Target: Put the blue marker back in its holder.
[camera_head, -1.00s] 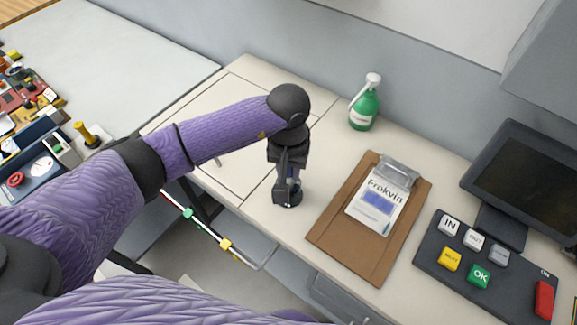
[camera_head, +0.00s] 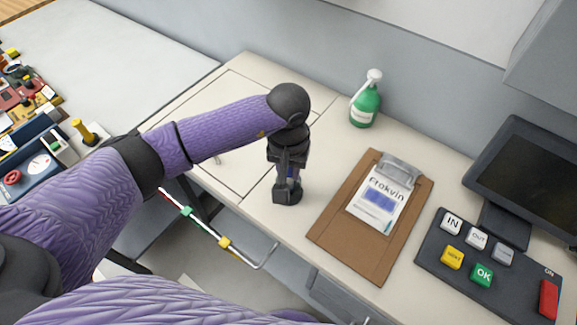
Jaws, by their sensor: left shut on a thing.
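My left gripper (camera_head: 287,190) points down over the counter, left of the clipboard. It is shut on the blue marker (camera_head: 292,171), of which only a small blue patch shows between the dark fingers. A dark, low, round shape at the fingertips (camera_head: 293,197) looks like the holder, but the fingers cover most of it. I cannot tell whether the marker's lower end is inside it or above it. My right gripper is not in view.
A brown clipboard (camera_head: 334,236) with a paper lies right of the gripper. Behind are a green spray bottle (camera_head: 365,106) and a wall. A button panel (camera_head: 436,258) and a dark monitor (camera_head: 530,170) stand at the right. The counter left of the gripper is mostly clear.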

